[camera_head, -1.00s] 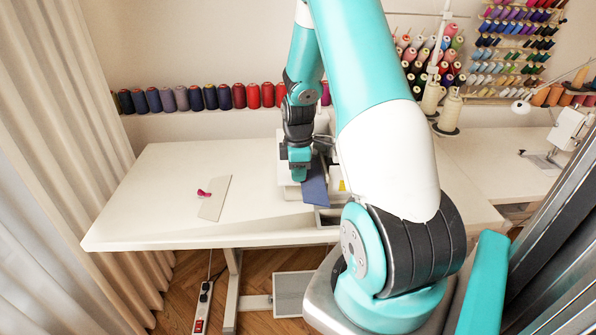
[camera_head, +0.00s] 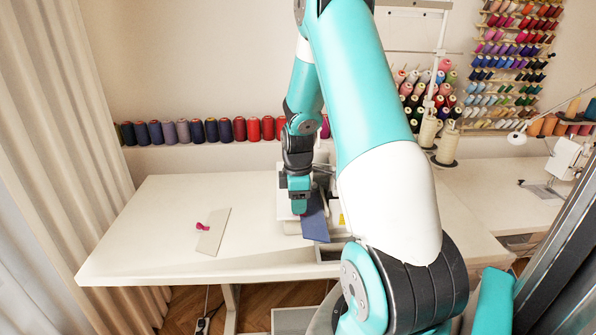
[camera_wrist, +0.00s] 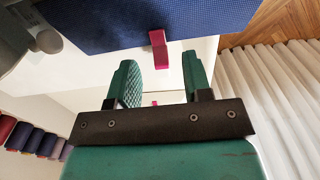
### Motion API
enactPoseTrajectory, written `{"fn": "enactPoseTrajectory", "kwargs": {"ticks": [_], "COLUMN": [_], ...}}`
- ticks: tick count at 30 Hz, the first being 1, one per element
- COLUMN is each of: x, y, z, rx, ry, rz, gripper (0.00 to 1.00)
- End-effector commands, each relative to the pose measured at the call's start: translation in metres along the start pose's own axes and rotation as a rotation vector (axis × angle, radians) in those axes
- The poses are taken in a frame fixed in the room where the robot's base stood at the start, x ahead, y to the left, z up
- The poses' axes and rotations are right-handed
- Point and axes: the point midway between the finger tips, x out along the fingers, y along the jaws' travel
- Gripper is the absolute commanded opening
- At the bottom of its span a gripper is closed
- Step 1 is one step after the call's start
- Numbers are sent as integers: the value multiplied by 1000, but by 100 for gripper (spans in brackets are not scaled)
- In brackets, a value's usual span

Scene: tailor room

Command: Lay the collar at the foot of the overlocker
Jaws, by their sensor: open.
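A flat blue woven piece (camera_head: 315,223), which looks like the collar, lies slanted at the foot of the white overlocker (camera_head: 289,227). In the wrist view the blue piece (camera_wrist: 150,22) fills the top, with a magenta clip (camera_wrist: 158,48) on its edge. My gripper (camera_head: 299,208) is over the machine's front, just left of the blue piece in the head view. In the wrist view my gripper (camera_wrist: 158,62) has its fingers apart, with nothing gripped between them. The clip appears beyond the fingertips. My arm hides most of the overlocker.
A grey-white strip (camera_head: 213,235) with a small magenta clip (camera_head: 201,226) lies on the white table (camera_head: 140,240) to the left. The table's left part is otherwise clear. Thread spools (camera_head: 240,129) line the wall behind. A curtain (camera_head: 60,150) hangs at the left.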

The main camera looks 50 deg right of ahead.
Motion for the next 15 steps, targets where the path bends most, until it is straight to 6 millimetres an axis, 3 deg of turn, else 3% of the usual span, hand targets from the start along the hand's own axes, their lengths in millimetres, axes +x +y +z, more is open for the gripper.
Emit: {"fn": "enactPoseTrajectory", "kwargs": {"ticks": [15], "x": [-125], "y": [0], "z": [0], "rx": [0], "ry": [1], "rz": [4], "gripper": [45]}}
